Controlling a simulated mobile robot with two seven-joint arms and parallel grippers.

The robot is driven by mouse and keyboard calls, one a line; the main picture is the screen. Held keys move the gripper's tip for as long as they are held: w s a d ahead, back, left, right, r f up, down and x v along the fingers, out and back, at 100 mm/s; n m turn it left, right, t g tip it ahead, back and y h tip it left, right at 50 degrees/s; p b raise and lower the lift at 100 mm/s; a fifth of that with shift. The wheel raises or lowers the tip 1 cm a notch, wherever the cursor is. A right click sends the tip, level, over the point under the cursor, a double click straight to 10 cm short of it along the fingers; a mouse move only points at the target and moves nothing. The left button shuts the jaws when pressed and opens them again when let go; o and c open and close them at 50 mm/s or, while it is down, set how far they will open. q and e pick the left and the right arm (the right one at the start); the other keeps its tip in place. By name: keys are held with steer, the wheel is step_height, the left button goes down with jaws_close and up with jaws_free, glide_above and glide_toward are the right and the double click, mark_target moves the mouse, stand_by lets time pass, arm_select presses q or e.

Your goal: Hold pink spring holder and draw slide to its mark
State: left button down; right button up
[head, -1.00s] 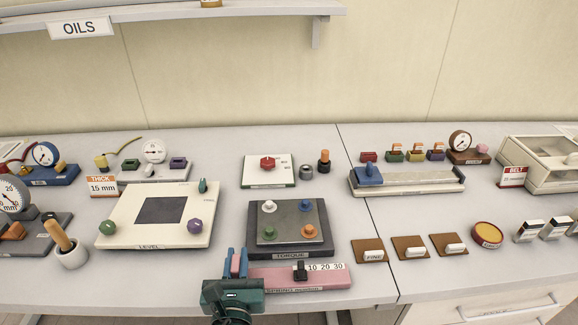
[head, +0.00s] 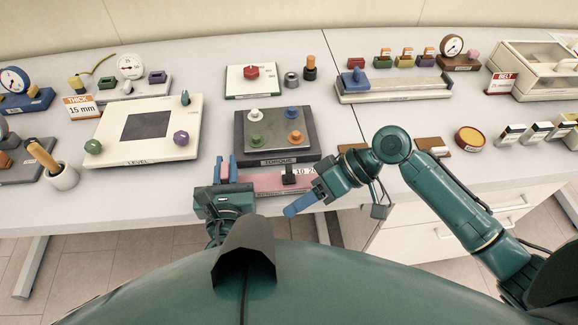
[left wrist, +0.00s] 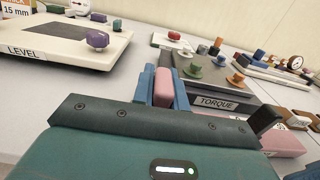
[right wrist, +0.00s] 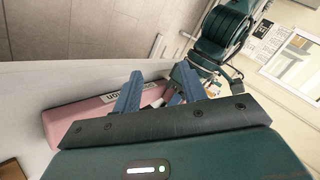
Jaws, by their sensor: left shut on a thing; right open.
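The pink spring holder (head: 262,183) lies along the table's front edge, with a number scale (head: 305,171) at its right end. Its black slide (head: 289,176) stands near that scale and also shows in the left wrist view (left wrist: 265,120). My left gripper (head: 223,170) is shut on the pink grip block (left wrist: 163,88) at the holder's left end. My right gripper (head: 304,197) is open and empty, just right of and in front of the slide. In the right wrist view its fingers (right wrist: 160,90) are apart near the pink holder (right wrist: 90,122). My right gripper partly covers the scale.
The torque plate (head: 277,157) with coloured knobs stands right behind the holder. The level plate (head: 105,135) is to its left. Brown pads (head: 430,145) lie partly hidden behind my right arm. The table's front edge is close to the holder.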

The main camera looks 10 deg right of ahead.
steer(key=w+d+r+n+g+h, duration=0.1)
steer(key=d+r+n+h, duration=0.1)
steer(key=r+n, duration=0.3)
steer(key=w+d+r+n+g+h, duration=0.1)
steer(key=w+d+r+n+h, duration=0.15)
steer(key=r, duration=0.35)
steer(key=n+t+h, duration=0.1)
steer(key=n+t, duration=0.2)
glide_toward(290, 168)
steer(key=shift+m, duration=0.25)
steer(key=x, duration=1)
steer(key=shift+a+f, duration=0.15)
steer(key=shift+f, duration=0.1)
steer(key=shift+c, duration=0.3)
jaws_close()
